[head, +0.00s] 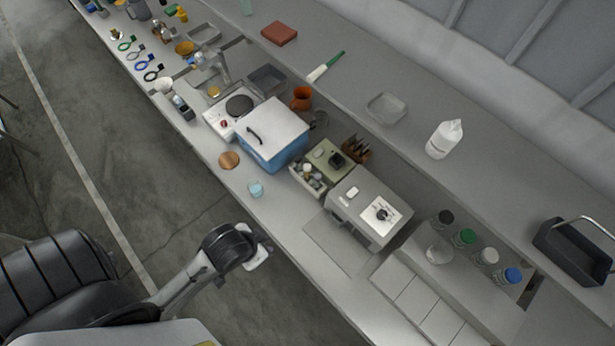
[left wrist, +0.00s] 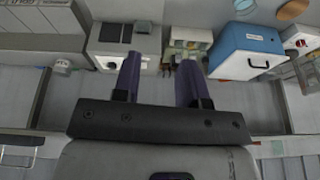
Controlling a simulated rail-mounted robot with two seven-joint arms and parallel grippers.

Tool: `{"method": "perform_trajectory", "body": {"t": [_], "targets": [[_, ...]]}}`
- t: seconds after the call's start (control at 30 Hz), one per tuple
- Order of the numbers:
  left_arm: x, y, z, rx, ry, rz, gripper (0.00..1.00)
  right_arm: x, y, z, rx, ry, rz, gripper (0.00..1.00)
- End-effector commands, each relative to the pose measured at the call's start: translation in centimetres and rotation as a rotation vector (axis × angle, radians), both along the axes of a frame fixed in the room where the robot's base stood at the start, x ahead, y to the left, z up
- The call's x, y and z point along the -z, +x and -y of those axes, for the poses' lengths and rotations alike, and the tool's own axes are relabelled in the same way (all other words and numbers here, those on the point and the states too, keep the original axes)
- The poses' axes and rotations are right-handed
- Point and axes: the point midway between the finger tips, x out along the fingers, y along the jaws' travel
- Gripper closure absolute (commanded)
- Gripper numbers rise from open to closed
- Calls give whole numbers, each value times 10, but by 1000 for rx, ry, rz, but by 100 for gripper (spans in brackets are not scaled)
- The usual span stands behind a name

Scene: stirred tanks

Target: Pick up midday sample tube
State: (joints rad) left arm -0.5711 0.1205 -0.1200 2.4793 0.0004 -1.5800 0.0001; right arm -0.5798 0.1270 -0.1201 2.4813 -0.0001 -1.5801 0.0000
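I cannot make out a tube marked midday in either view. A small pale rack or tray (head: 312,178) holds several small jars or vials between the blue box and the grey machine. It also shows in the left wrist view (left wrist: 190,40), just beyond my fingers, too small to read any labels. My left gripper (head: 262,256) is over the front edge of the bench in the head view, apart from the rack. In the left wrist view its two dark purple fingers (left wrist: 158,65) are spread, with nothing seen between them. My right gripper is not in view.
A blue box with a white lid (head: 272,136) stands left of the rack, and a grey machine with a dial (head: 364,214) right of it. Bottles with coloured caps (head: 465,237) stand further right.

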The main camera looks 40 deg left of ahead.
Motion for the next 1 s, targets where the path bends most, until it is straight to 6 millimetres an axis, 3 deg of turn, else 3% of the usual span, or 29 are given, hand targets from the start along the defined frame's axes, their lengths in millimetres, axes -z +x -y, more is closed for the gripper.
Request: {"method": "perform_trajectory", "body": {"t": [0.17,0.27,0.47,0.6,0.7,0.8,1.0], "targets": [[43,22,-11,21,37,54,61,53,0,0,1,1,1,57],[71,38,-28,38,91,84,61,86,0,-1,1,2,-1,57],[138,66,-72,57,201,59,61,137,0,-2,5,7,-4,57],[193,100,-110,68,245,109,61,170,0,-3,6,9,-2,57],[216,128,-134,62,230,202,61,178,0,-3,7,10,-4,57],[226,147,-148,44,179,308,61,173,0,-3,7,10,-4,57],[231,176,-150,-9,28,554,61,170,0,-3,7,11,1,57]]}}
